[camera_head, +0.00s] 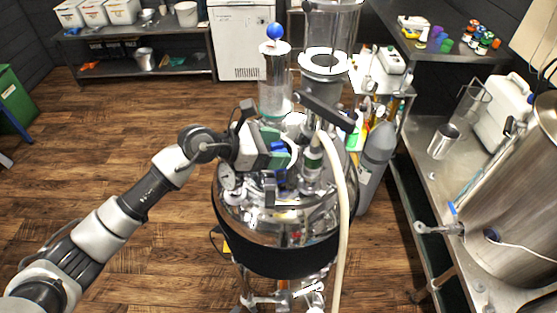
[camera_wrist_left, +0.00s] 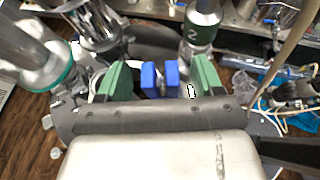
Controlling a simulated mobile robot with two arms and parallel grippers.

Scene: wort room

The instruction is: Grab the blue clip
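The blue clip (camera_wrist_left: 150,78) shows in the wrist view as two upright blue tabs side by side. My left gripper (camera_wrist_left: 162,80) is open, with one green finger on each side of the tabs and a visible gap between each finger and the clip. In the head view my left gripper (camera_head: 280,153) is over the lid of the steel vessel (camera_head: 270,215), and bits of blue show at its fingers. The lower part of the clip is hidden behind the gripper body in the wrist view. My right gripper is not in view.
A glass cylinder (camera_head: 274,85) and a wider clear column (camera_head: 328,35) rise from the lid behind the gripper. A pale hose (camera_head: 343,210) hangs down the vessel's front right. A grey bottle (camera_head: 375,160) stands to the right. The floor at left is open.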

